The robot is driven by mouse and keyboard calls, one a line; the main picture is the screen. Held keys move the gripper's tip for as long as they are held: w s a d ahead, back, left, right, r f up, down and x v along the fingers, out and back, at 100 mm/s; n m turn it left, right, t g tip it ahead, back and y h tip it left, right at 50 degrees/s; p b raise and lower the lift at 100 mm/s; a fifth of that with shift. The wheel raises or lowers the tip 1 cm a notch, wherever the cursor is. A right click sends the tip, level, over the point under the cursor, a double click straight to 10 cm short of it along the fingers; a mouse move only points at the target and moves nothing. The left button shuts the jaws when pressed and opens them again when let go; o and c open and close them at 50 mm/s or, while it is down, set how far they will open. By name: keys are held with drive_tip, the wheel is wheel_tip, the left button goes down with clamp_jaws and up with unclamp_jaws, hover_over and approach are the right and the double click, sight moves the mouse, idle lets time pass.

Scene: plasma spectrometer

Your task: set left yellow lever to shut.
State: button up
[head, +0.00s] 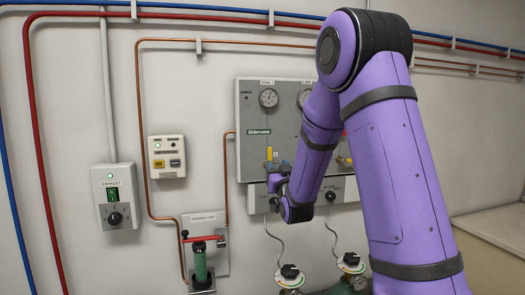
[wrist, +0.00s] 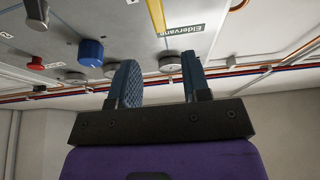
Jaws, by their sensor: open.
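The left yellow lever (head: 269,153) stands upright on the grey gas panel (head: 256,112), below the left gauge and the Eldervane label. In the wrist view the yellow lever (wrist: 157,14) shows at the top edge, its upper part cut off by the frame. My gripper (wrist: 158,64) is open, with nothing between its two blue fingers. The lever appears beyond the fingertips, roughly in line with the gap. In the head view my gripper (head: 276,181) is close to the panel just below the lever, partly hidden by my arm. Contact with the lever cannot be seen.
A blue knob (wrist: 90,52) and a red knob (wrist: 37,62) are left of the fingers in the wrist view. A switch box (head: 166,157) and copper pipes are left of the panel; green cylinders (head: 290,279) stand below.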

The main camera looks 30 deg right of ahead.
sight(270, 151)
drive_tip(key=x, duration=1)
clamp_jaws()
